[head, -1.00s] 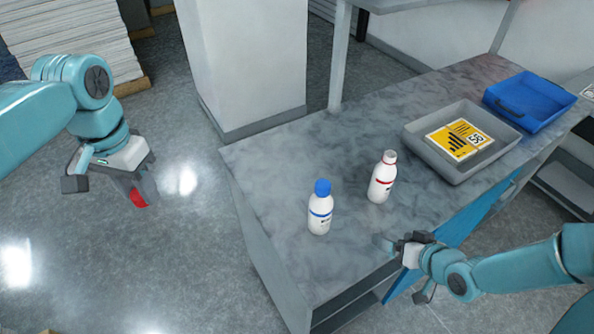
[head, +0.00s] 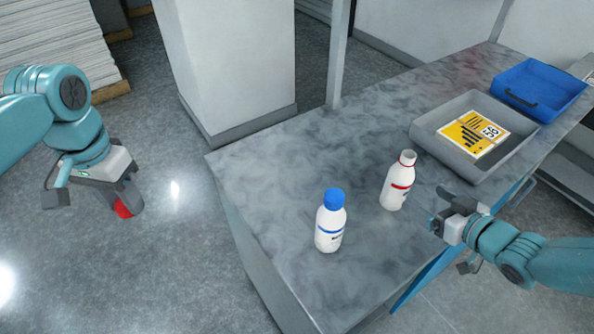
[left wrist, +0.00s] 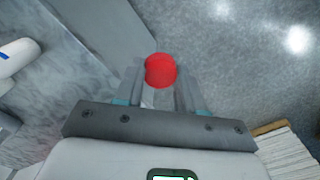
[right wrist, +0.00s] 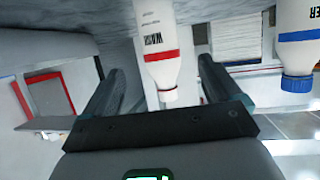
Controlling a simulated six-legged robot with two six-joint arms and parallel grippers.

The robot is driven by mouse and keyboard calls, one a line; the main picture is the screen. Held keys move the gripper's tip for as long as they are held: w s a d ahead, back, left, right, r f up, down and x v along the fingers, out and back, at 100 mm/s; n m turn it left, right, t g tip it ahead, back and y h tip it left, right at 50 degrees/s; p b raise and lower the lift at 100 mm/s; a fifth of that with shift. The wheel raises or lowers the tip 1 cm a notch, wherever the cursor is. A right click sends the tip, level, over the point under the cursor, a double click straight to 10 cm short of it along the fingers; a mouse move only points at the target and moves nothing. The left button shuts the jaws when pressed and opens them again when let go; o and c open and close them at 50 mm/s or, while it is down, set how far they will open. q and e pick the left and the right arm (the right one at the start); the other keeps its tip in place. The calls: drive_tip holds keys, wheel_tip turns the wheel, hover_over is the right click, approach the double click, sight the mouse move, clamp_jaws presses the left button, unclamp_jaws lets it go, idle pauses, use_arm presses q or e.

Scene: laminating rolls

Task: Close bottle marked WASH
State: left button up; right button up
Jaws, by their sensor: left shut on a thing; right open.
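The bottle marked WASH (head: 397,183) is white with a red band and stands upright and uncapped on the table. In the right wrist view the WASH bottle (right wrist: 158,40) shows between my open fingers, beyond their tips or near them; I cannot tell the exact gap. My right gripper (head: 440,212) is open beside the bottle, on its right in the head view. My left gripper (head: 122,205) is shut on a red cap (left wrist: 160,71), held over the floor left of the table. A white bottle with a blue cap (head: 330,222) stands upright nearer the table's front.
The grey table (head: 290,165) is clear around the bottles. A grey tray (head: 428,133) with a yellow-and-white labelled item (head: 474,133) and a blue tray (head: 540,88) stand further back right. A white pillar (head: 225,60) rises behind the table's left end.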

sight(407, 188)
use_arm(q)
drive_tip(key=shift+s+a, duration=0.15)
drive_tip(key=shift+s, duration=0.05)
drive_tip(key=shift+w, duration=0.1)
use_arm(e)
drive_tip(key=x, duration=0.5)
drive_tip(key=shift+w+a+f, duration=0.15)
drive_tip(key=shift+w+a, duration=0.1)
drive_tip(key=shift+w, duration=0.05)
drive_tip(key=shift+w+f, duration=0.2)
drive_tip(key=shift+w, duration=0.25)
drive_tip(key=shift+a, duration=0.1)
